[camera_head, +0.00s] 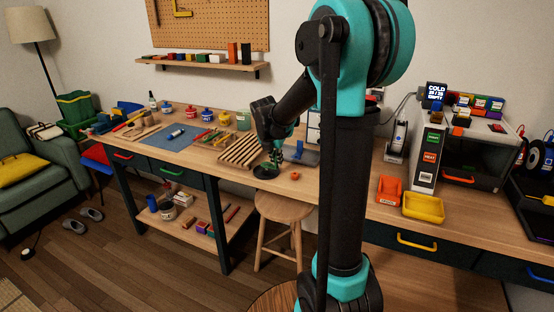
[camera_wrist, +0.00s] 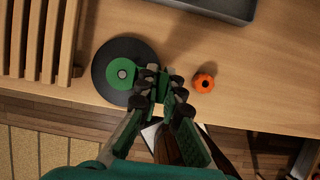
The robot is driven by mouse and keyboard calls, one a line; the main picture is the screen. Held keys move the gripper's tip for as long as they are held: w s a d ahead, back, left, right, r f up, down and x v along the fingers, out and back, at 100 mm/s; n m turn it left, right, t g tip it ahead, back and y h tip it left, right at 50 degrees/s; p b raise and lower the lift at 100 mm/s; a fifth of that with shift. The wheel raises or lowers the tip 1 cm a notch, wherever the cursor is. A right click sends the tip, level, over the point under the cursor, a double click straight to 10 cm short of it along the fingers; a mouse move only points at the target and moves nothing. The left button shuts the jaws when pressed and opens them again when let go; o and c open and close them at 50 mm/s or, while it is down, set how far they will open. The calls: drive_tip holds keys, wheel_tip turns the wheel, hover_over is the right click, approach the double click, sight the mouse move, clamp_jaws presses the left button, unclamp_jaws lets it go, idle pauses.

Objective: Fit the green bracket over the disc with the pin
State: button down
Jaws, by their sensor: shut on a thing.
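The black disc (camera_wrist: 104,88) lies flat on the wooden bench near its front edge, and it also shows in the head view (camera_head: 262,174). My gripper (camera_wrist: 158,88) is shut on the green bracket (camera_wrist: 114,83), above the right part of the disc. The bracket's round end lies over the disc's middle as seen from above. A small pale pin top (camera_wrist: 121,74) shows at the centre of that round end. The fingers cover the bracket's other end. Whether the bracket rests on the disc or hangs just above it, I cannot tell.
An orange knob (camera_wrist: 204,83) stands on the bench right of my gripper. A slatted wooden rack (camera_wrist: 36,45) is close on the disc's left. A grey tray (camera_wrist: 215,8) lies behind. A stool (camera_head: 283,207) stands below the bench's front edge.

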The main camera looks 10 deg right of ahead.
drive_tip(key=shift+f, duration=1.1)
idle(0.4)
idle(0.3)
drive_tip(key=c, duration=1.6)
unclamp_jaws()
drive_tip(key=shift+r, duration=3.5)
